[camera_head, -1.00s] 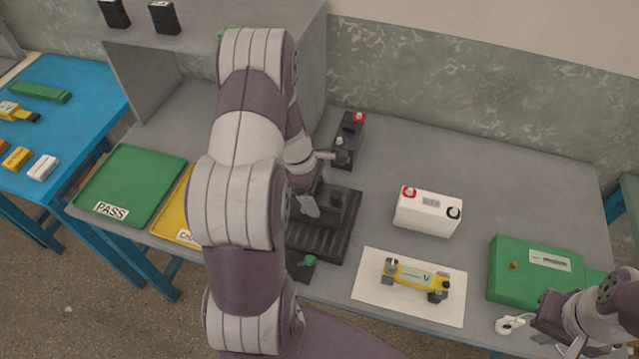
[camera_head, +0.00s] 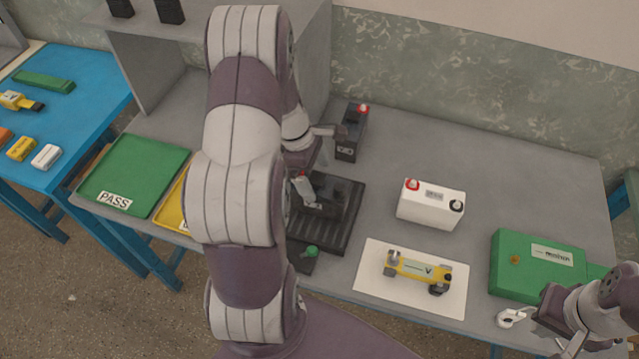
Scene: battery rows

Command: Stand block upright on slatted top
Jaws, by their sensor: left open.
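The slatted top (camera_head: 345,229) is a dark ribbed plate near the bench middle. A black block (camera_head: 330,203) with a pale label sits on it. Its left part is hidden by my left arm and gripper, and I cannot tell whether it stands or lies. A red spot shows at its back left. My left gripper (camera_head: 314,160) is open just above and behind this block, one grey finger close over its left end; contact is unclear. My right gripper (camera_head: 545,312) is at the lower right by the green box; its jaws are not clear.
Another black battery (camera_head: 352,134) with a red cap stands behind, close to a left finger. A white battery (camera_head: 431,206), a yellow part on white paper (camera_head: 368,279) and a green box (camera_head: 520,268) are to the right. A green PASS tray (camera_head: 165,160) is left. A small green-knobbed item (camera_head: 304,260) sits in front.

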